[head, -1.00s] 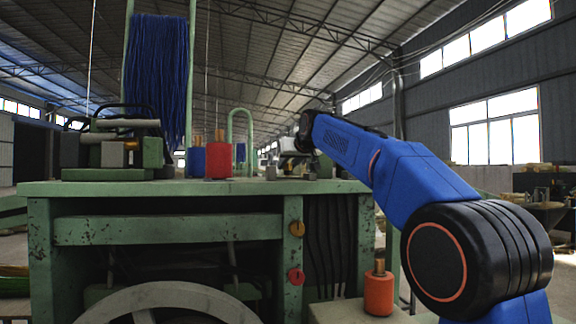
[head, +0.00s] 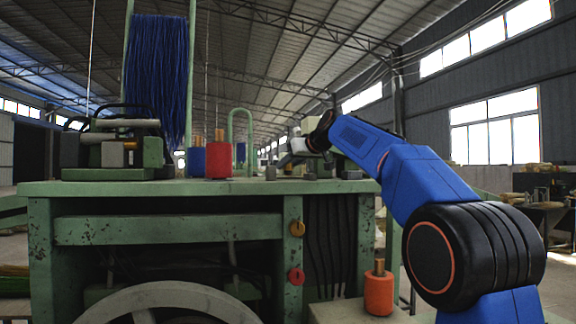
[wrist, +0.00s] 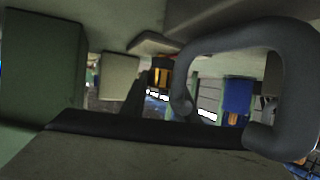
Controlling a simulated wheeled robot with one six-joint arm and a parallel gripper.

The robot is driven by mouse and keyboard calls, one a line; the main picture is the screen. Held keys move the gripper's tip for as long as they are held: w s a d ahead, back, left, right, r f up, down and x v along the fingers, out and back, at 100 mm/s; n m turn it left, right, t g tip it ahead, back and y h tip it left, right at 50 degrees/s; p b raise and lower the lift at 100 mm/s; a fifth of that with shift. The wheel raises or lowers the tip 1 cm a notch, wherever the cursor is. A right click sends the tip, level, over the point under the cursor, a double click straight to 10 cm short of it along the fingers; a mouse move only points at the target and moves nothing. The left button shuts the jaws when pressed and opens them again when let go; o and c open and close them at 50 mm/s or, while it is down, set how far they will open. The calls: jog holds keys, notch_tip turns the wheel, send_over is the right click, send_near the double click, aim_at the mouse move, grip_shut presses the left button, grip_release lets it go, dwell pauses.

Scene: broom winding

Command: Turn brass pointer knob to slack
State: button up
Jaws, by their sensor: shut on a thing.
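A round brass-yellow knob (head: 297,228) sits on the front leg of the green bench (head: 160,188); which way it points is too small to tell. Another small brass-coloured piece (head: 130,145) is on the device at the bench's left, and a brass-and-black piece (wrist: 160,74) shows in the wrist view. My gripper (head: 287,159) is over the bench top, well above the yellow knob and apart from it. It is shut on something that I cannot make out. A thick grey loop (wrist: 222,48) fills the wrist view's right side.
A red knob (head: 296,275) is below the yellow one. Red (head: 219,161) and blue (head: 195,161) spools stand on the bench, and an orange spool (head: 379,292) at lower right. Blue bristles (head: 157,80) hang behind. Small grey cylinders stand at the bench's right.

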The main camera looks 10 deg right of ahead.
jog(key=o, duration=1.1)
jog(key=shift+c, duration=0.2)
jog(key=v, duration=1.7)
jog(key=shift+d, duration=0.15)
jog(key=shift+s, duration=0.1)
